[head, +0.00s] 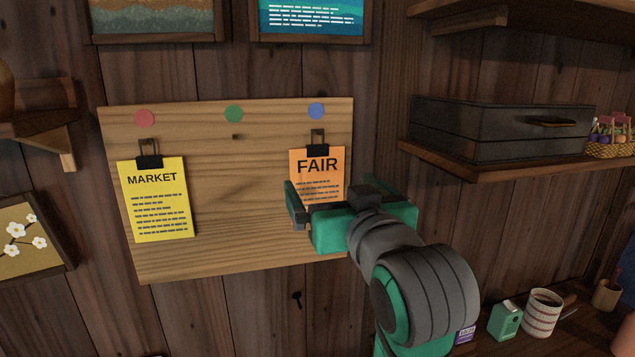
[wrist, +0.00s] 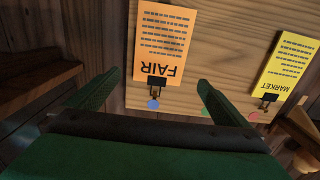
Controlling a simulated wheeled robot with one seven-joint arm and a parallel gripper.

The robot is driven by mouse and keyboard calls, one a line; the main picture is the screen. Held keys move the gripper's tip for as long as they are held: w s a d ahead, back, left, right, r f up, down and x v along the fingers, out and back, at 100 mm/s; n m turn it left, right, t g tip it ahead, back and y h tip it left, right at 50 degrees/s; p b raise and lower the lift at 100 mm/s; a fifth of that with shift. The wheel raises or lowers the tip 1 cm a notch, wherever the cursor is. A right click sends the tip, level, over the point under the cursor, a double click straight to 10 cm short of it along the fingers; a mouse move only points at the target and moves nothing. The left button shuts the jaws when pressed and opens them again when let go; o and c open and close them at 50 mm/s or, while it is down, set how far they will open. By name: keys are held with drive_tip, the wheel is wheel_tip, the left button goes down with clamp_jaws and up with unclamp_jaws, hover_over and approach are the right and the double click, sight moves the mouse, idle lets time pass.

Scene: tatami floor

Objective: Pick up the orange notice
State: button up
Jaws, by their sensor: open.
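The orange notice (head: 317,168), headed FAIR, hangs from a black clip at the right of the wooden board, below the blue dot. In the head view my gripper (head: 296,205) is in front of its lower part and hides it. In the wrist view the orange notice (wrist: 163,45) appears upside down, its clip (wrist: 157,83) towards my gripper (wrist: 150,88). The two green fingers are wide apart with nothing between them that they touch. The notice lies beyond the fingertips.
The wooden board (head: 230,250) is otherwise clear. A shelf (head: 480,165) with a dark case (head: 500,130) juts out at right. A cup (head: 541,312) stands lower right.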

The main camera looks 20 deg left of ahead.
sight(318, 169)
drive_tip(key=x, duration=0.8)
drive_tip(key=shift+w, duration=0.1)
drive_tip(key=c, duration=0.9)
